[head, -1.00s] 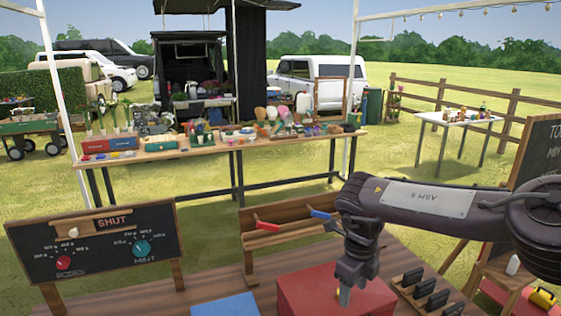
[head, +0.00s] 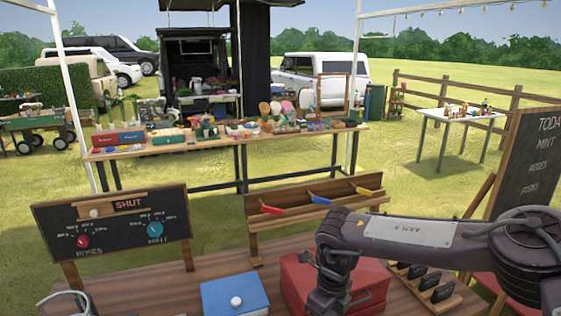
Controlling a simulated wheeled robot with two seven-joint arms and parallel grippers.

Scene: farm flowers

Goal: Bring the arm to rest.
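My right arm reaches in from the right edge. Its gripper (head: 328,303) points down in front of the red box (head: 293,277), low in the picture. The gripper hides part of the box. The fingertips are dark and close to the bottom edge, so I cannot tell whether they are open or shut. I cannot make out anything held.
A blue box with a white knob (head: 236,302) stands left of the red box. A "SHUT" dial board (head: 115,232) stands at left, a rack with coloured handles (head: 310,207) behind. Black cards (head: 420,280) and a chalkboard (head: 527,165) are at right.

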